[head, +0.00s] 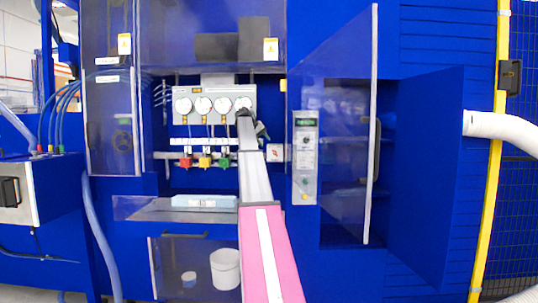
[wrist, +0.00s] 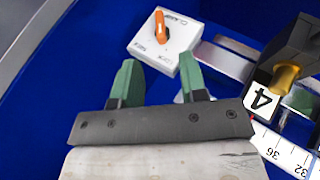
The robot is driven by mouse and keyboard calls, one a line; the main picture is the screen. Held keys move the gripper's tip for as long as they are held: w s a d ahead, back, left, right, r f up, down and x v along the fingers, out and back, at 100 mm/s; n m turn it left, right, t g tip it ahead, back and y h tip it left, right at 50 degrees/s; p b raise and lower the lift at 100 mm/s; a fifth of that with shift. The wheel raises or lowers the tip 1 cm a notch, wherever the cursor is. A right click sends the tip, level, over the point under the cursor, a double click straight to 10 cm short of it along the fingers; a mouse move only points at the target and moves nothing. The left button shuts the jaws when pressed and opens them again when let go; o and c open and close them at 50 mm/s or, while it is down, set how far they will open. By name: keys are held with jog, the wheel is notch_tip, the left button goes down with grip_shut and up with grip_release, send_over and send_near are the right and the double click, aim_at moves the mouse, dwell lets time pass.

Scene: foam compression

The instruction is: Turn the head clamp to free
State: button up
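The head clamp switch is a white box (wrist: 152,48) with an orange knob (wrist: 176,28), at the top middle of the wrist view. Small lettering is printed around the knob, but it is too small to read surely. In the head view the white box (head: 277,153) sits right of the gauge heads, partly beside my arm. My gripper (wrist: 160,66) has two green fingers spread apart with nothing between them. The knob lies beyond the fingertips, roughly in line with the gap, apart from them. In the head view my gripper (head: 260,130) is small and partly hidden by my arm.
A black gauge part with a label "4" (wrist: 262,100) and a numbered scale (wrist: 290,152) stand close right of my gripper. Several dial gauges (head: 204,105) line the bay. A clear door (head: 350,120) and control panel (head: 305,158) stand to the right.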

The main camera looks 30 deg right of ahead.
aim_at(275, 153)
jog(key=x, duration=1)
jog(key=shift+d+f, duration=0.1)
jog(key=shift+f, duration=0.05)
jog(key=shift+c, duration=0.3)
grip_shut()
